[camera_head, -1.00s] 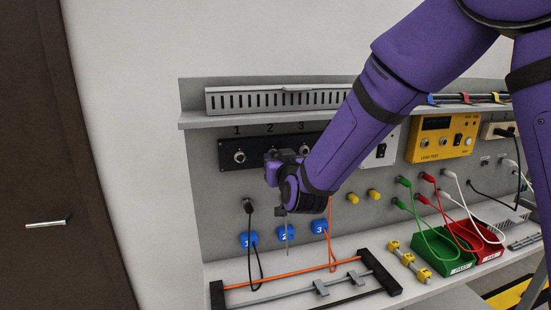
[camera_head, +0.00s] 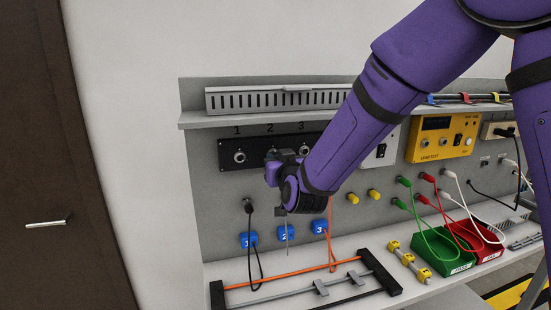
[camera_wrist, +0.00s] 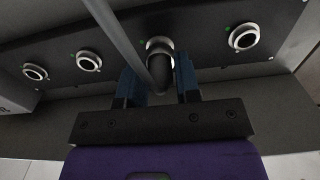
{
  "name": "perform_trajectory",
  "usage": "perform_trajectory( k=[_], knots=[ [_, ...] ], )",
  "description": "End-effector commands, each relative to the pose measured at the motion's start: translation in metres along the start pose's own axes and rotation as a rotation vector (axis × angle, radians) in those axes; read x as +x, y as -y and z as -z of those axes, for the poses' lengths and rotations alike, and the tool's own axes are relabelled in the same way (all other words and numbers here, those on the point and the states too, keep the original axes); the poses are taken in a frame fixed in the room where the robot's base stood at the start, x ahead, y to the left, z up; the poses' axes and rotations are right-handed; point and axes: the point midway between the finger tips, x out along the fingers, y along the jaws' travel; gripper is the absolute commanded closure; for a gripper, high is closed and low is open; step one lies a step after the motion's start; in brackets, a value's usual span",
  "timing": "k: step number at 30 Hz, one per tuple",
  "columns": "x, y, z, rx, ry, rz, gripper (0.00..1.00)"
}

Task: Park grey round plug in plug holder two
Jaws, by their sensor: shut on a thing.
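In the wrist view the two fingers of my gripper (camera_wrist: 160,88) stand on either side of a dark grey round plug (camera_wrist: 160,72), and they are shut on it. A thick grey cable (camera_wrist: 118,32) runs up from it. The plug overlaps a pale ring socket; I cannot tell whether it is seated or just in front. In the head view my gripper (camera_head: 274,166) is at the numbered black panel (camera_head: 228,160), below labels 2 and 3, hiding the plug. Blue plug holder two (camera_head: 286,232) is below it, with a thin grey cable hanging in front.
Blue holders one (camera_head: 248,239) and three (camera_head: 319,226) flank holder two. A black plug (camera_head: 248,206) sits above holder one with its cable hanging. An orange cable (camera_head: 331,240) hangs by holder three. A black-ended rack (camera_head: 366,262) stands on the shelf below.

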Motion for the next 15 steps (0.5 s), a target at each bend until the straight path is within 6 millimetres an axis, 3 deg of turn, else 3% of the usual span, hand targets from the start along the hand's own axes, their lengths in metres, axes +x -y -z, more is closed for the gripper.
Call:
perform_trajectory(
  k=[15],
  knots=[
    [-0.0069,0.0003,0.0004,0.0,-0.001,0.0,0.98]
  ],
)
